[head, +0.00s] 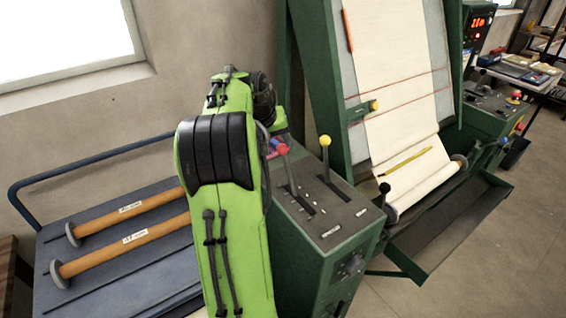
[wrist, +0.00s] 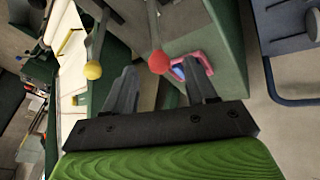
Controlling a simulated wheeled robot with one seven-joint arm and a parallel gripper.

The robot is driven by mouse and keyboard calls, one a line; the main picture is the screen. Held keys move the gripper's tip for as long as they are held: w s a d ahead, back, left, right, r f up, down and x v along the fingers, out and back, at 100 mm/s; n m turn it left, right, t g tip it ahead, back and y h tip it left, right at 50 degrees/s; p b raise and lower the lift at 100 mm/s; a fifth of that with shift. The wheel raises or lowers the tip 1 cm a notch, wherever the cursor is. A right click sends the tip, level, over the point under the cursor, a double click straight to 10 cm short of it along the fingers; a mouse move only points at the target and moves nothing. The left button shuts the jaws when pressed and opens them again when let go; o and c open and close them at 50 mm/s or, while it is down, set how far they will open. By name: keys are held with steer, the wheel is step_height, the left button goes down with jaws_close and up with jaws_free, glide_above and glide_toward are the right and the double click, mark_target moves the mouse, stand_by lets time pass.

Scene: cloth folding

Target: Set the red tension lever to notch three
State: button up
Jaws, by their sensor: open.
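The red-knobbed tension lever (head: 282,150) stands on the top of a green control box, left of a yellow-knobbed lever (head: 325,142). In the wrist view, the red knob (wrist: 158,63) appears between the fingertips of my gripper (wrist: 159,70), which is open. I cannot tell how far the knob is from the fingers. The yellow knob (wrist: 93,70) lies outside the left finger. In the head view, my green arm hides most of my gripper. The notch in which the red lever sits cannot be read.
The control box (head: 350,220) has slots and small labels on top. A cloth machine (head: 400,90) with cream fabric stands to the right. A blue cart (head: 100,262) with two labelled rollers is at left. A pink and blue item (wrist: 181,68) shows near the right finger.

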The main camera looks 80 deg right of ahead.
mark_target(283, 155)
steer(key=x, duration=0.7)
steer(key=b+x, duration=0.1)
steer(key=x, duration=0.2)
steer(key=shift+s+f, duration=0.15)
steer(key=shift+s, duration=0.15)
jaws_close()
